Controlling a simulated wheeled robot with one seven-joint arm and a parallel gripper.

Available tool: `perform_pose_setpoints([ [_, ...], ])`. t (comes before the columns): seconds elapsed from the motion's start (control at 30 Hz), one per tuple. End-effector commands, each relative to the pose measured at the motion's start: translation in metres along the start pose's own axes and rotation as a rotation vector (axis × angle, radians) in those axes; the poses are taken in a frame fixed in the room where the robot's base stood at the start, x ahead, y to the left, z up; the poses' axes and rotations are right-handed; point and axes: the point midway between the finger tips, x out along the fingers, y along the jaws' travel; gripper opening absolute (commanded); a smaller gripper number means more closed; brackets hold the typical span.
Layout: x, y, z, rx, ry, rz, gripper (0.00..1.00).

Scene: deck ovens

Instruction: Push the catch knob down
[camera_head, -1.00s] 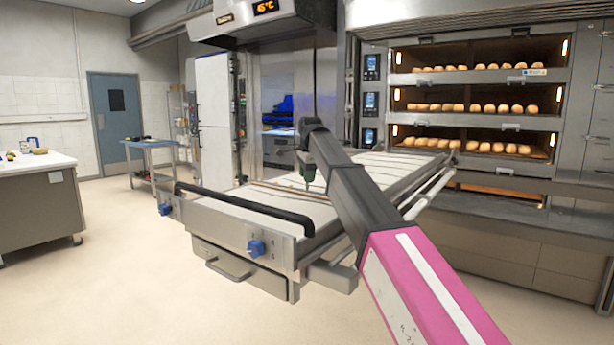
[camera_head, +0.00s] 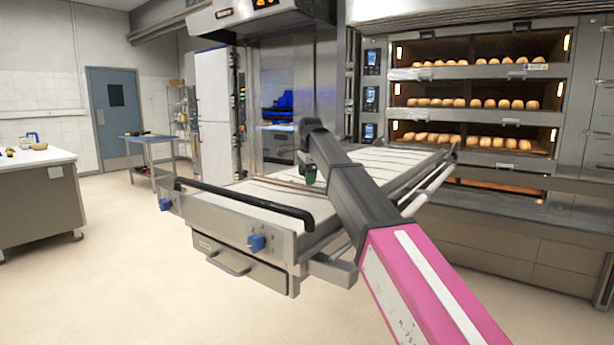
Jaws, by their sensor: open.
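Two blue knobs sit on the front of the steel loader: a near one (camera_head: 257,243) at the right end and a far one (camera_head: 164,204) at the left end. I cannot tell which is the catch knob. Both stand apart from my arm. My gripper (camera_head: 308,176) is a small dark green shape hanging from the arm's end, over the pale loader bed (camera_head: 265,191). The arm partly covers it, and its fingertips are too small to make out. No object shows in it.
A black handle bar (camera_head: 245,203) runs along the loader's front edge, above a drawer with a handle (camera_head: 228,264). Deck ovens with bread rolls (camera_head: 477,103) stand at the right. A worktable (camera_head: 35,160) stands at the left. The floor in front is clear.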

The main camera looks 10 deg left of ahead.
Motion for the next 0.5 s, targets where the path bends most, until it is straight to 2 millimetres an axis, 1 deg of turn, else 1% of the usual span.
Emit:
perform_pose_setpoints([
  [0.17,-0.014,-0.001,0.000,0.000,0.000,-0.001,0.67],
  [0.5,-0.076,-0.001,0.000,0.000,0.000,-0.001,0.67],
])
